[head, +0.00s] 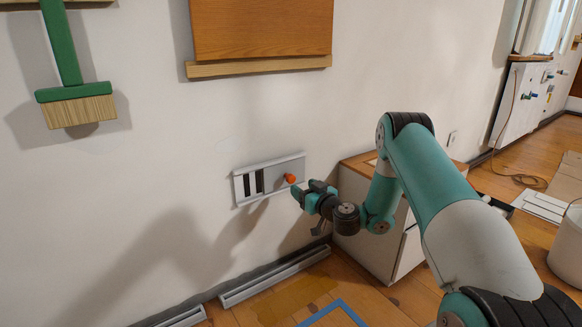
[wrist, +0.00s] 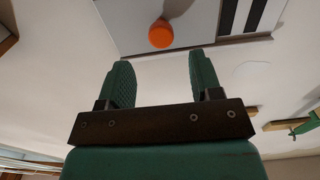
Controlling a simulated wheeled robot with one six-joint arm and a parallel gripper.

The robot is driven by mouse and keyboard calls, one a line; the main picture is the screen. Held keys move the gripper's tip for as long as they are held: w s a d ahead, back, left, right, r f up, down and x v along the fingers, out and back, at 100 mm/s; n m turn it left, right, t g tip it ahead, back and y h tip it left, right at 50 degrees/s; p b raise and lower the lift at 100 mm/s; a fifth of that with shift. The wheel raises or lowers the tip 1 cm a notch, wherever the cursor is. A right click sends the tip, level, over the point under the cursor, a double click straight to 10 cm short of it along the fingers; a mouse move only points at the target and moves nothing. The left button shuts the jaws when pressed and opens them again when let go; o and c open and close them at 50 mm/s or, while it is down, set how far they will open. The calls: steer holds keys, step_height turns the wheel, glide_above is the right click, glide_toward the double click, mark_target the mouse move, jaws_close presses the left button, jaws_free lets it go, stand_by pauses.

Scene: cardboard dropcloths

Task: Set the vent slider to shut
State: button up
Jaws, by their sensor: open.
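The vent (head: 244,190) is a pale grey wall plate with dark slots showing at its left end in the head view. Its orange knob (head: 290,178) stands right of the slots. In the wrist view the plate (wrist: 190,38) is at the top, with the knob (wrist: 161,33) left of the dark slots. My gripper (head: 305,192) is just right of and below the knob in the head view. In the wrist view its two green fingers (wrist: 158,62) are open and empty. The knob appears just beyond the fingertips, between their lines, not gripped.
A white cabinet (head: 372,225) with a wooden top stands right of the vent, close behind my arm. A wooden board (head: 262,30) and a green brush (head: 75,100) are on the wall above. A floor-level grille (head: 272,278) runs below.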

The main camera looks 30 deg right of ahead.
mark_target(292, 180)
steer(key=p, duration=0.2)
steer(key=w+p, duration=0.1)
steer(key=p, duration=0.1)
steer(key=shift+w+a+r, duration=0.15)
steer(key=shift+w+r, duration=0.15)
steer(key=shift+r, duration=0.1)
steer(key=w+b, duration=0.1)
steer(key=w, duration=0.1)
steer(key=w+f+b, duration=0.1)
steer(key=w, duration=0.1)
steer(key=shift+a, duration=0.1)
steer(key=shift+w+r, duration=0.1)
steer(key=shift+w, duration=0.8)
jaws_close()
steer(key=a+p, duration=0.1)
steer(key=a, duration=0.7)
steer(key=shift+s+a, duration=0.15)
steer(key=shift+a, duration=0.05)
jaws_free()
steer(key=shift+a, duration=0.15)
